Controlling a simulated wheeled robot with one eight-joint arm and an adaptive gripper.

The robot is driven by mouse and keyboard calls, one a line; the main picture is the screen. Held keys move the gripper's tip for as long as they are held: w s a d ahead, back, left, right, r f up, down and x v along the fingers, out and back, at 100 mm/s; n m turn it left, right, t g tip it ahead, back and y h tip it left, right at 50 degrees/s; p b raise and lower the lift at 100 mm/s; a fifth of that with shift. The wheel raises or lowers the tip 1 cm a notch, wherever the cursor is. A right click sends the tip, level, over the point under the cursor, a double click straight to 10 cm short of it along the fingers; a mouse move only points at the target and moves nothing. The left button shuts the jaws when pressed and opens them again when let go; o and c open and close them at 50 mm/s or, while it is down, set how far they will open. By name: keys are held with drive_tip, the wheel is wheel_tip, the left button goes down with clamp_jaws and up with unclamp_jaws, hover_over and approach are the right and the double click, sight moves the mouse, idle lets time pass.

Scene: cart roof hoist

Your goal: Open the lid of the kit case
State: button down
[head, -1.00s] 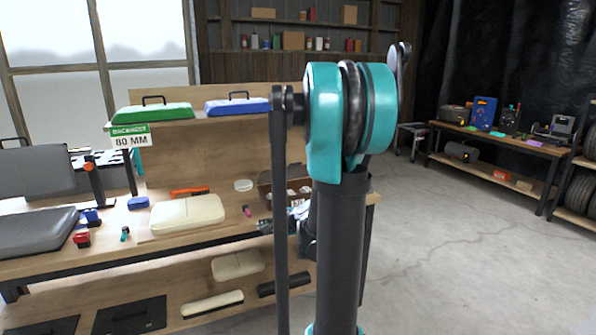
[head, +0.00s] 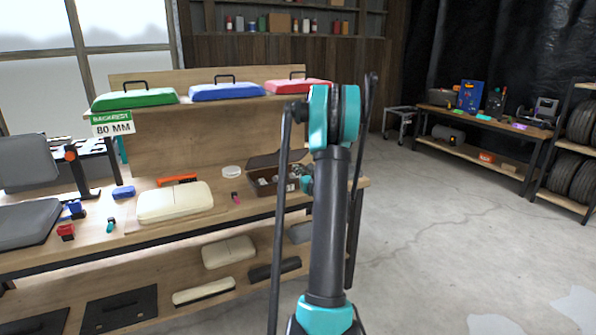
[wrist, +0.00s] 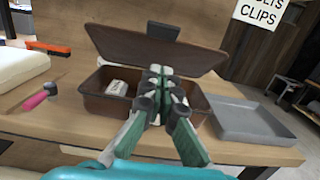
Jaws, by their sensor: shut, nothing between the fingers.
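The kit case (wrist: 97,108) is a brown box on the workbench, seen in the middle of the wrist view. Its brown lid (wrist: 125,46) stands raised and tilted back at the rear edge, with a dark handle (wrist: 163,31) at its top. A small pale box (wrist: 117,88) shows inside; the rest of the inside is partly hidden by my fingers. My gripper (wrist: 165,75) is shut and empty, in front of the case and overlapping its opening in the picture; contact cannot be told. In the head view the case (head: 262,186) is partly behind my arm, with its lid (head: 275,159) up.
A grey tray (wrist: 250,122) sits right of the case. A pink-handled tool (wrist: 36,100) and a cream pad (head: 175,202) lie left. Green (head: 135,98), blue (head: 226,91) and red (head: 298,86) cases stand on the upper shelf. Open floor (head: 430,230) lies right.

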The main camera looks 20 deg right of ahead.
approach(284, 151)
drive_tip(key=w+f, duration=0.3)
drive_tip(key=w, duration=0.1)
drive_tip(key=shift+w+d+r, duration=0.15)
drive_tip(key=shift+w+r, duration=0.55)
drive_tip(key=shift+r, duration=0.3)
drive_tip(key=shift+w+r, duration=0.4)
drive_tip(key=shift+r, duration=0.1)
